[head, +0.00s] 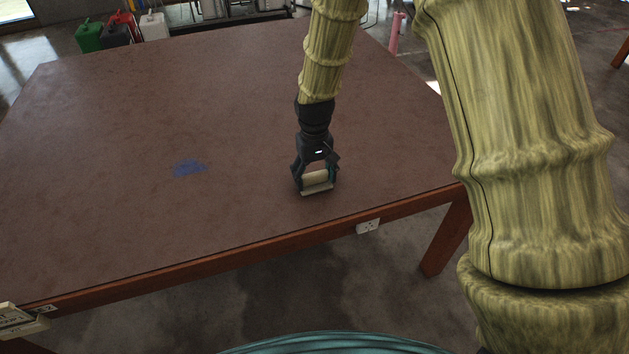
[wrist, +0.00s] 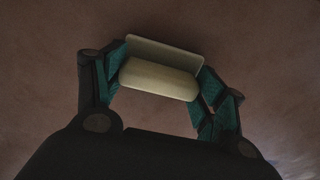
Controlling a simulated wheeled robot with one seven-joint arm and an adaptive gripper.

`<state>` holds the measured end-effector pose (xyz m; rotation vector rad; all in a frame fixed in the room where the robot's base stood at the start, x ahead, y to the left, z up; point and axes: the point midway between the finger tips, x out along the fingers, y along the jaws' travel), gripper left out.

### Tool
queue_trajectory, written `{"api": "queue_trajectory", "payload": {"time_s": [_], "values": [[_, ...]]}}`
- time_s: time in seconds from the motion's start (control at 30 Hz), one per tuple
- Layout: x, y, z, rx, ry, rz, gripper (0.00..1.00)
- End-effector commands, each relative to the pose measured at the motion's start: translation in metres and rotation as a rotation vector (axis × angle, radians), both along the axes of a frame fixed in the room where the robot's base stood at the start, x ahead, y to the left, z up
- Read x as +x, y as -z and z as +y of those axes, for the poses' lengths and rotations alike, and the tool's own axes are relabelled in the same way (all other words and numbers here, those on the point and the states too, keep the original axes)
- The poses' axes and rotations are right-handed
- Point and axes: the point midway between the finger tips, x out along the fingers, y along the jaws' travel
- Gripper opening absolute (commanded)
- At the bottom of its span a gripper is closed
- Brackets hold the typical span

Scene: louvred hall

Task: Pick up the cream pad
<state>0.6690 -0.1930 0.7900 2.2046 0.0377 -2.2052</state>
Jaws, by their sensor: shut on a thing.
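The cream pad (head: 316,180) is near the front edge of the brown table, between the fingers of my gripper (head: 315,178). In the wrist view the cream pad (wrist: 158,79) shows a rounded bar in front of a flat, thin plate. The teal-lined fingers of my gripper (wrist: 160,84) are shut on its two ends. The pad's underside is hidden, and I cannot tell whether it touches the table.
The brown table (head: 110,140) is mostly bare, with a blue patch (head: 189,168) left of my gripper. A white socket plate (head: 367,226) is on the front edge. Green (head: 89,36), red and white canisters stand beyond the far edge.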

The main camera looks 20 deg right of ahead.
Motion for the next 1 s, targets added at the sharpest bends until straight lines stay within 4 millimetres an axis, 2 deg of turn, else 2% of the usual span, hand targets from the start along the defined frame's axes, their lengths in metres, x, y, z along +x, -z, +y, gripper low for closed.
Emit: {"api": "queue_trajectory", "payload": {"time_s": [0.07, 0.37, 0.67, 1.0], "values": [[0.000, 0.000, 0.000, 0.000, 0.000, 0.000, 0.43], [0.000, -0.004, 0.000, 0.000, 0.000, -0.001, 0.43], [0.001, -0.034, 0.000, 0.000, 0.000, -0.003, 0.43], [-0.062, -0.041, 0.038, -0.001, -0.003, 0.000, 0.43]]}}
